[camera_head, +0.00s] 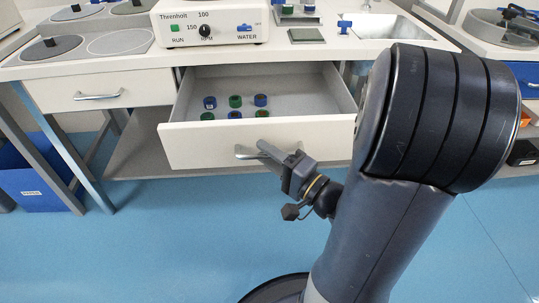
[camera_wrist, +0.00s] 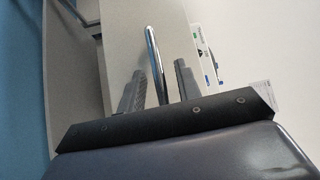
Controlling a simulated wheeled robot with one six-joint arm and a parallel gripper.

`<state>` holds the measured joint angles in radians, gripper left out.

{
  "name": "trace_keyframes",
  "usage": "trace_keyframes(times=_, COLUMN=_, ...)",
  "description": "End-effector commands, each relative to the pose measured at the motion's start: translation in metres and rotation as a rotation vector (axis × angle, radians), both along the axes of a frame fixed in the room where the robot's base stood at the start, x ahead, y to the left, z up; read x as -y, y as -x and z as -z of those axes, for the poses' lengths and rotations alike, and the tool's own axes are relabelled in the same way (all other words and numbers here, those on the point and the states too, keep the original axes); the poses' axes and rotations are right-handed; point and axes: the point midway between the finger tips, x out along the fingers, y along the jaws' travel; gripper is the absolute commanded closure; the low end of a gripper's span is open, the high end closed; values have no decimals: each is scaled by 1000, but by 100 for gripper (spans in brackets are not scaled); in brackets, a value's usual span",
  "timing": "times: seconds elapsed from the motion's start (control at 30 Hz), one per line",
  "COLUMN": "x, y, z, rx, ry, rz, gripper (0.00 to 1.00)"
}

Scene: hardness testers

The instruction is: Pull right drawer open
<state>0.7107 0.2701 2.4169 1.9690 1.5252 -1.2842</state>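The right drawer (camera_head: 200,146) is pulled out from the white bench, with its inside showing. Several small blue, green and red-marked round pieces stand in it. Its metal handle (camera_head: 244,153) is on the front panel, partly hidden by my gripper (camera_head: 277,151). In the wrist view the curved handle (camera_wrist: 153,60) passes between the two fingers of my gripper (camera_wrist: 159,78). The fingers are apart, one on each side of the bar, with a visible gap on at least the right side.
A closed left drawer (camera_head: 60,91) with its own handle is in the same bench. A polishing machine (camera_head: 210,24) and a sink (camera_head: 385,27) are on top. A blue bin (camera_head: 38,178) stands at left. The blue floor (camera_head: 165,245) before the drawer is clear.

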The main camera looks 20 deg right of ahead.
Motion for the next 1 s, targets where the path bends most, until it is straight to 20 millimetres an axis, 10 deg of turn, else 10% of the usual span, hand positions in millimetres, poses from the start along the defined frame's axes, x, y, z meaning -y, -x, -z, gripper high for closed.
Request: trace_keyframes(times=1.0, x=40, y=74, z=11, rx=0, ry=-1, rz=6, gripper=68)
